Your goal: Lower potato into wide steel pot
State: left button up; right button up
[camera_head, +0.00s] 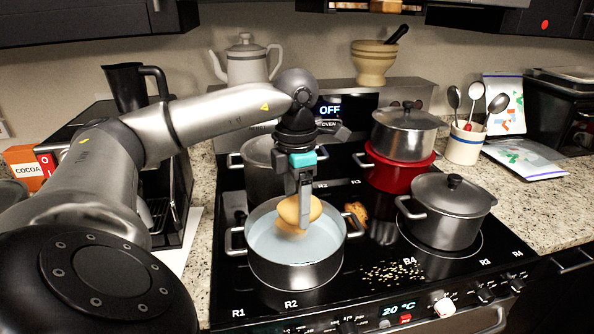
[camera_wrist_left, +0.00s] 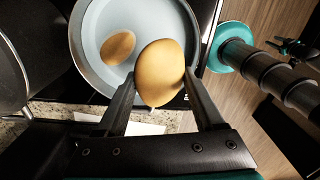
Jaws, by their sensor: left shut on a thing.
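My left gripper (camera_head: 304,205) is shut on a tan potato (camera_head: 290,209) and holds it over the wide steel pot (camera_head: 244,253). The pot stands on the front left of the cooktop with pale water in it. In the left wrist view the held potato (camera_wrist_left: 162,70) sits between the two fingers, with the pot rim (camera_wrist_left: 84,75) behind it. A smaller brown oval (camera_wrist_left: 118,48) shows inside the pot, apart from the held potato in that view. It looks like another potato.
A tall steel pot (camera_head: 262,181) stands just behind the wide pot. A lidded pot (camera_head: 446,218) is to the right, and a red pot (camera_head: 397,172) with a lidded steel pot (camera_head: 404,135) on it is behind. A small brown lump (camera_head: 356,212) and scattered grains (camera_head: 395,273) lie on the cooktop.

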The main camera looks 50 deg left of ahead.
pick_arm(q)
jog(key=shift+f, duration=0.1)
dwell(0.5)
jog(key=shift+f+b, duration=2.65)
jog(key=shift+f, duration=0.85)
jog(key=shift+f+b, duration=1.85)
jog(key=shift+f, duration=0.65)
jog(key=o, duration=1.5)
